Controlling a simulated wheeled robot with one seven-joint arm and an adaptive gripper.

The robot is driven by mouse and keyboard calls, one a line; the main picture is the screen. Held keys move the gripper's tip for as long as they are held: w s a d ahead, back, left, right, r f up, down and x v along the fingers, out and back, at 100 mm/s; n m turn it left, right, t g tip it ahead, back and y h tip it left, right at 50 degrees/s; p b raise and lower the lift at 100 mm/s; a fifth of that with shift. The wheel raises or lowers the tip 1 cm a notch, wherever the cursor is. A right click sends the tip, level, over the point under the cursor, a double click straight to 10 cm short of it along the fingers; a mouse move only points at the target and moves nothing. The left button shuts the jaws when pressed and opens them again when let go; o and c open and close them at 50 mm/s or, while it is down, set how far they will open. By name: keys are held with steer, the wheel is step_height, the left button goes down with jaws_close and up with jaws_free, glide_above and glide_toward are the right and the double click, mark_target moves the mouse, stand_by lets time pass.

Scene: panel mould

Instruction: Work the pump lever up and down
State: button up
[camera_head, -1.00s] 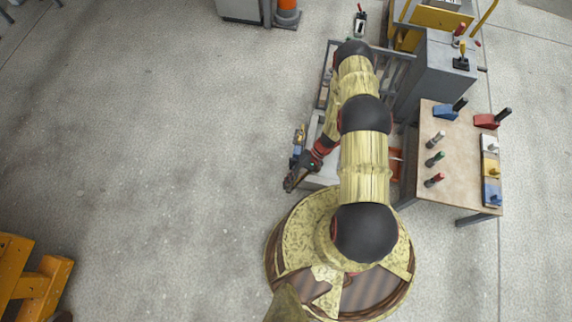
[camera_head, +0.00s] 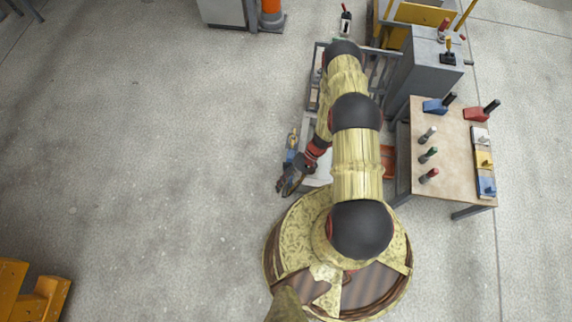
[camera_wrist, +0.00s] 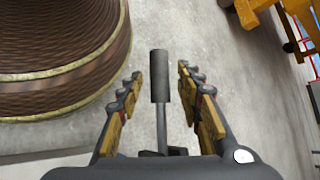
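The pump lever shows in the wrist view as a thin grey rod with a dark cylindrical grip (camera_wrist: 158,80). My gripper (camera_wrist: 160,74) is open, with one finger to each side of the grip. Gaps of floor show between the grip and both fingers, so I see no contact. In the head view my gripper (camera_head: 284,186) is left of my arm, low beside a blue and brass fitting (camera_head: 291,156). The lever cannot be made out there, and much of the pump is hidden by my arm.
A wooden-topped table (camera_head: 455,165) with several levers and switches stands at right. A grey cabinet (camera_head: 421,80) stands behind it. An orange cone (camera_head: 270,14) is at the back, and a yellow-orange frame (camera_head: 30,300) at bottom left. The floor at left is clear.

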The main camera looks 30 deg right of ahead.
steer(key=shift+d+r, duration=0.1)
steer(key=v, duration=1.1)
steer(key=shift+w+d+r, duration=0.2)
steer(key=shift+d, duration=0.1)
steer(key=shift+c, duration=0.4)
